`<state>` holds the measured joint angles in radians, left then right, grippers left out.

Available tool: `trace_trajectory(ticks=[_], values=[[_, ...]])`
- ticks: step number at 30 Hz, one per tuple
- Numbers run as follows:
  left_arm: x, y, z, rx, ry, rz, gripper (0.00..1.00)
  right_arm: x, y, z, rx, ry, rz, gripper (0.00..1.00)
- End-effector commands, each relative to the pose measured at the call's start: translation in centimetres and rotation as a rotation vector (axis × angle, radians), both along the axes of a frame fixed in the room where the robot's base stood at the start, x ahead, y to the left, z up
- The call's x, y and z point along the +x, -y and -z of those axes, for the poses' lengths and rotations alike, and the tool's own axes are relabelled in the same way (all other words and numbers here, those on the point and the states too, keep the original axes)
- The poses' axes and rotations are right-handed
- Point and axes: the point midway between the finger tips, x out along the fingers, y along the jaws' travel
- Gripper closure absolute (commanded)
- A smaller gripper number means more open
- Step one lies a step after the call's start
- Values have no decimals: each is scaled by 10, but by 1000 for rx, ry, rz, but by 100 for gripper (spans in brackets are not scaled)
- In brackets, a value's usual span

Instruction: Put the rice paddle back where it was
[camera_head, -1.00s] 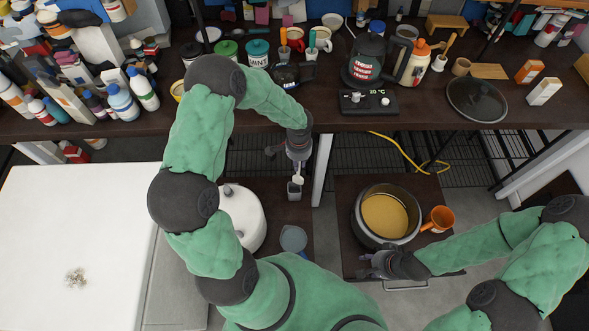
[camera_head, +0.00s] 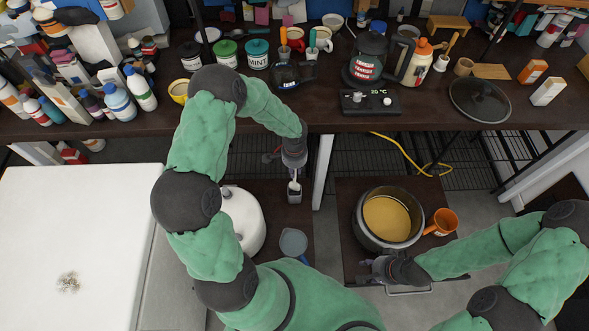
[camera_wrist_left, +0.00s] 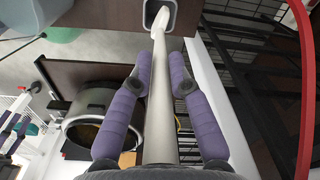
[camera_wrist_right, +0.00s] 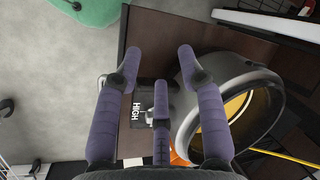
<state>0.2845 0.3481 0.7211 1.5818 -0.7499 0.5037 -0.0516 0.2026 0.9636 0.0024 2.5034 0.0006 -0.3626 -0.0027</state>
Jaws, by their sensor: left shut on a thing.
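The rice paddle (camera_wrist_left: 158,90) is a long pale white tool between the purple fingers of my left gripper (camera_wrist_left: 159,72). My left gripper is shut on it. In the head view the paddle (camera_head: 295,185) points down from my left gripper (camera_head: 292,163), and its lower end is at the mouth of a small grey square holder (camera_head: 294,197). The holder (camera_wrist_left: 160,12) also shows in the left wrist view, with the paddle's tip at its opening; how deep it sits I cannot tell. My right gripper (camera_wrist_right: 158,54) is open and empty beside the cooker pot (camera_wrist_right: 186,128).
The pot (camera_head: 360,228) holds yellowish food, with an orange mug (camera_head: 442,222) at its right. A white rounded appliance (camera_head: 240,215) and a blue-grey cup (camera_head: 293,241) stand near the holder. The crowded upper counter (camera_head: 230,115) overhangs behind.

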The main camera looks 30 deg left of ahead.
Motion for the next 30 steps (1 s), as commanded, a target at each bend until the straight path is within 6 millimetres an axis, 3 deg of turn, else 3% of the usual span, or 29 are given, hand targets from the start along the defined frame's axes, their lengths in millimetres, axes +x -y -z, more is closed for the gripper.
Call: trace_trajectory(ticks=[11, 12, 14, 25, 30], values=[[0, 0, 7, 0, 0, 0, 100, 0, 0, 7, 0, 0, 0, 60], [0, 0, 7, 0, 0, 0, 72, 0, 0, 7, 0, 0, 0, 60], [0, 0, 7, 0, 0, 0, 57, 0, 0, 7, 0, 0, 0, 60], [0, 0, 6, 0, 0, 0, 57, 0, 0, 6, 0, 0, 0, 60], [0, 0, -6, 0, 0, 0, 57, 0, 0, -5, 0, 0, 0, 60]])
